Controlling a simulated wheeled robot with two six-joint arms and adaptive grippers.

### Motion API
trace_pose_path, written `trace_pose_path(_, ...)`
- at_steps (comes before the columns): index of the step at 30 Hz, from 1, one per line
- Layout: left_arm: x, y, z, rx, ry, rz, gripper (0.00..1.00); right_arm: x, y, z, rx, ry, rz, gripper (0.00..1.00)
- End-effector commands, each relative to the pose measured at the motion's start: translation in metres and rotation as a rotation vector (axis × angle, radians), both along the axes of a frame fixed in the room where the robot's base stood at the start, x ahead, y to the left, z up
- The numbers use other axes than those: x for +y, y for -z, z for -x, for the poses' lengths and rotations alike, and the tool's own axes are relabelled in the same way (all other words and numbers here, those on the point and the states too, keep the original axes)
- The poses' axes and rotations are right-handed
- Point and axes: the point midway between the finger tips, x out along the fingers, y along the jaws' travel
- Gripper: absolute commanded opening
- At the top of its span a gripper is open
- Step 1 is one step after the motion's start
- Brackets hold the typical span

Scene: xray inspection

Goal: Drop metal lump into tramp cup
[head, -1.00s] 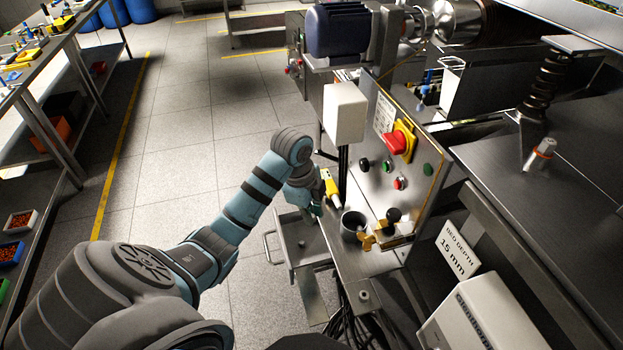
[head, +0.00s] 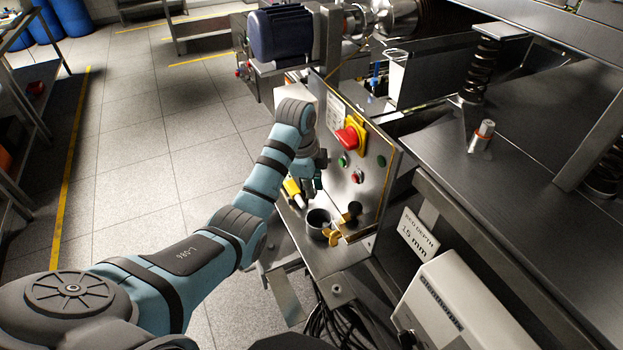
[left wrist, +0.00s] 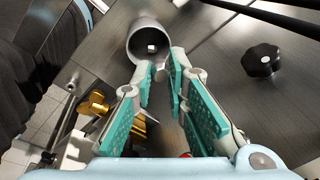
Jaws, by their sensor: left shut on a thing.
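The tramp cup (head: 318,224) is a grey open cup on the steel ledge below the control panel. In the left wrist view the cup (left wrist: 137,38) lies beyond my fingertips, with its mouth towards me and a small pale piece (left wrist: 152,47) showing inside its outline. My left gripper (head: 312,190) points down just above and behind the cup. In the wrist view its teal-padded fingers (left wrist: 161,75) are nearly closed, with a narrow gap between the tips. The metal lump cannot be clearly made out between them. My right gripper is not in view.
A brass wing-shaped piece (head: 331,236) and a black knob (head: 355,208) stand close to the cup. A white box (head: 450,305) stands front right.

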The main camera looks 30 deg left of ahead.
Motion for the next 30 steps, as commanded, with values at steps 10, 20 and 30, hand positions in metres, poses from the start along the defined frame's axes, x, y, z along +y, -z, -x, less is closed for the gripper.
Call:
trace_pose_path(10,0.000,0.037,0.000,0.001,-0.001,0.000,0.00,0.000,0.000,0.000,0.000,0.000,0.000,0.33)
trace_pose_path(20,0.000,0.038,0.000,0.000,-0.001,0.000,0.35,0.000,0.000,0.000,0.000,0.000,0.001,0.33)
trace_pose_path(30,0.000,0.036,0.000,-0.001,-0.001,0.000,0.37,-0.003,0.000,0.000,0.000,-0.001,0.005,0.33)
